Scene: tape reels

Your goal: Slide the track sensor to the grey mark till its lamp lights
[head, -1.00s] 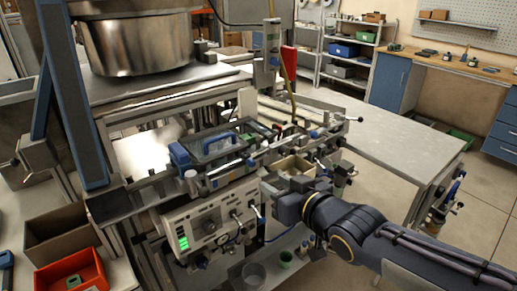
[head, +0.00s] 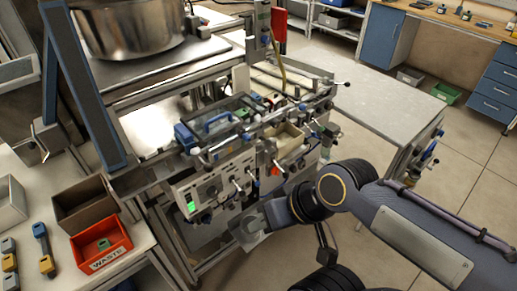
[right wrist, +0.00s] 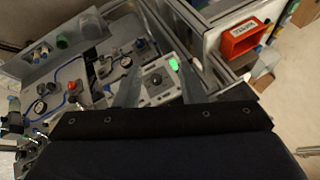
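The machine's front rail (head: 225,150) carries several small blue, white and black fittings. I cannot tell which of them is the track sensor, and I cannot make out the grey mark. Below the rail, a pale control panel (head: 212,190) has knobs and a lit green display (head: 191,207). My right gripper (head: 246,232) is low in front of this panel. In the right wrist view its two fingers (right wrist: 158,86) stand apart with nothing between them. Beyond them show the panel's dark knob (right wrist: 155,80) and the green light (right wrist: 174,64). My left gripper is not in view.
A red waste bin (head: 101,247) and a brown box (head: 84,204) stand on the left bench. A large steel pot (head: 130,40) sits above the machine. A grey table (head: 385,105) extends to the right. Open floor (head: 460,170) lies beyond it.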

